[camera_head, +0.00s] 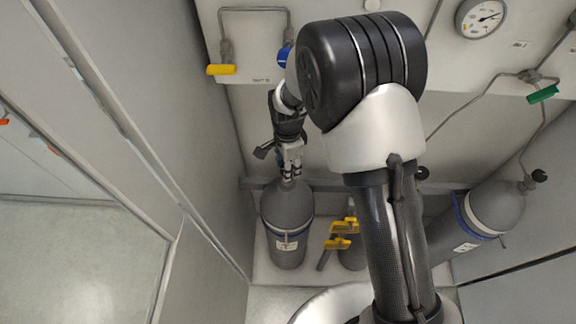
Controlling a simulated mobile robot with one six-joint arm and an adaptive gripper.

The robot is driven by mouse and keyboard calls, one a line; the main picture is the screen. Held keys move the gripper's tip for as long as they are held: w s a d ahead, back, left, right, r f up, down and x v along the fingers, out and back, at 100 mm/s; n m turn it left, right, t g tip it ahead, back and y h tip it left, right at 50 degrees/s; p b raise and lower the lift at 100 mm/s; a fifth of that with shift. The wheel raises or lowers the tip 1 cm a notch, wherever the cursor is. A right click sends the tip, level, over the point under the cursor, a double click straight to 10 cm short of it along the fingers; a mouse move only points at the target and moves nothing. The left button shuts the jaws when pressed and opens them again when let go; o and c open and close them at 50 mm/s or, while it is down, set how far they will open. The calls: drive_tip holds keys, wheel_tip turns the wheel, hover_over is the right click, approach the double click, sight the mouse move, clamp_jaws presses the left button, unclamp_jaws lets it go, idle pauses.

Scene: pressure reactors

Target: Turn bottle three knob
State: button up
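A grey gas bottle (287,227) with a white label stands upright at the lower left. My gripper (291,174) points down at the top of this bottle, with its fingertips at the neck and knob area. The knob there is hidden by the fingers, so I cannot tell whether they are closed on it. Another grey bottle (490,207) stands at the right with a blue band and a black knob (540,175). A further black knob (422,173) shows just right of my arm; its bottle is mostly hidden. I cannot read any bottle numbers.
The wall panel carries a yellow handle (221,69), a blue knob (283,57), a green handle (543,94) and a round gauge (481,17). A grey wall (180,120) stands close on the left.

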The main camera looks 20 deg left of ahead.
drive_tip(key=n+b, duration=0.1)
drive_tip(key=n, duration=0.3)
drive_tip(key=shift+n, duration=0.3)
drive_tip(key=n+b, duration=0.1)
drive_tip(key=n, duration=0.2)
drive_tip(key=shift+n, duration=0.3)
drive_tip(key=n+b, duration=0.1)
drive_tip(key=n, duration=0.3)
drive_tip(key=shift+a+n, duration=0.15)
drive_tip(key=shift+n, duration=0.15)
drive_tip(key=n, duration=0.3)
drive_tip(key=shift+n, duration=0.3)
drive_tip(key=n+b, duration=0.1)
drive_tip(key=n, duration=0.3)
drive_tip(key=shift+n, duration=0.3)
drive_tip(key=n, duration=0.3)
drive_tip(key=shift+n, duration=0.3)
drive_tip(key=n, duration=0.4)
drive_tip(key=shift+s+b, duration=0.1)
drive_tip(key=shift+b, duration=0.2)
drive_tip(key=shift+n, duration=2.1)
